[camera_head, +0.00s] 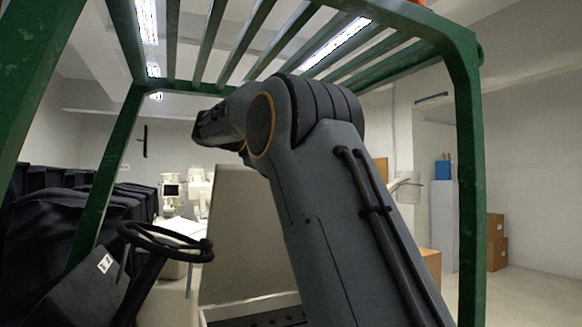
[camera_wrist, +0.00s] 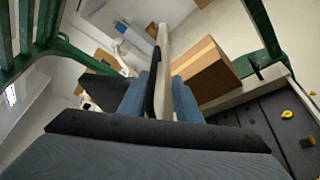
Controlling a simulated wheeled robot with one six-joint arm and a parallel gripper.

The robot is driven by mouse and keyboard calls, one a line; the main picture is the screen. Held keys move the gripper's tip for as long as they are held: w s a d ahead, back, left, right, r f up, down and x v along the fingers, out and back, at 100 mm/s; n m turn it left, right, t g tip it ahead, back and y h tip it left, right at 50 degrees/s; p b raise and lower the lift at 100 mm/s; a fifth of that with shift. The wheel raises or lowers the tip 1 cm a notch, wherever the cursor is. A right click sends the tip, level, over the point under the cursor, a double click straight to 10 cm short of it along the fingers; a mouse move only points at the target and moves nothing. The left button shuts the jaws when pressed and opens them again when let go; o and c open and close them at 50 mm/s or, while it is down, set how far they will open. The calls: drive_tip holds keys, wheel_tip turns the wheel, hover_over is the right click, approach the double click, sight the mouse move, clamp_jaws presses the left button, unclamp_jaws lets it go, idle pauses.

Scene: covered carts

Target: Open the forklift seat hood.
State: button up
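The forklift seat hood is a cream panel (camera_head: 245,230) standing steeply raised behind the steering wheel in the head view. My arm covers its right side. In the wrist view the hood (camera_wrist: 165,50) shows nearly edge-on, with a black strip (camera_wrist: 155,80) along its left face. My gripper (camera_wrist: 160,98) has its two blue fingers on either side of the hood's edge, with the panel and strip filling the gap. Finger contact is partly hidden. In the head view the fingers cannot be made out. A dark compartment with yellow caps (camera_wrist: 285,114) lies uncovered at the right.
The green overhead guard (camera_head: 468,150) has posts and roof bars close around my arm. The steering wheel (camera_head: 165,241) stands at the left. Black-covered carts (camera_head: 60,235) fill the left side. Cardboard boxes (camera_head: 497,254) stand at the right, with clear floor (camera_head: 535,295) in front.

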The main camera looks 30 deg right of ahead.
drive_tip(key=shift+b+v, duration=0.45)
drive_tip(key=shift+v, duration=1.2)
